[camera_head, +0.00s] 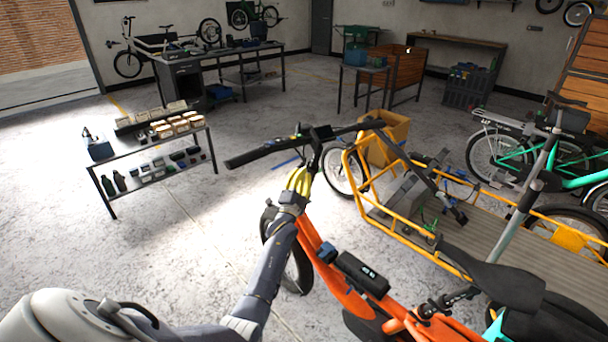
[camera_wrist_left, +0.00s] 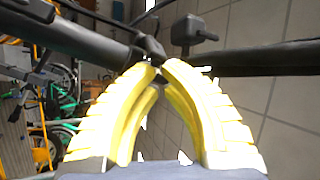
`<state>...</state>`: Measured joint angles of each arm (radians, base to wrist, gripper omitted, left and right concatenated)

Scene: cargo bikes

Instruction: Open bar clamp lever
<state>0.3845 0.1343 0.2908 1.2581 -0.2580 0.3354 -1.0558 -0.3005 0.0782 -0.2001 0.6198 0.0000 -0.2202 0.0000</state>
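The orange bike's dark handlebar (camera_head: 262,153) crosses the middle of the head view. A small dark display or control block (camera_head: 321,132) sits on it. My left gripper (camera_head: 299,176), with yellow fingers, is just below and in front of the bar near the stem. In the left wrist view the left gripper's fingertips (camera_wrist_left: 161,66) nearly meet just below a dark fitting (camera_wrist_left: 149,48) on the bar. A dark stalk with a block-shaped end (camera_wrist_left: 190,34) stands just beyond them. I cannot tell which part is the clamp lever. Nothing is clearly held. My right gripper is not in view.
A black battery-like box (camera_head: 362,273) sits on the orange frame (camera_head: 345,298). A yellow-railed cargo bed (camera_head: 384,229) is to the right. A low table (camera_head: 150,150) with small boxes stands at left. Bare floor (camera_head: 185,240) lies between the table and the bike.

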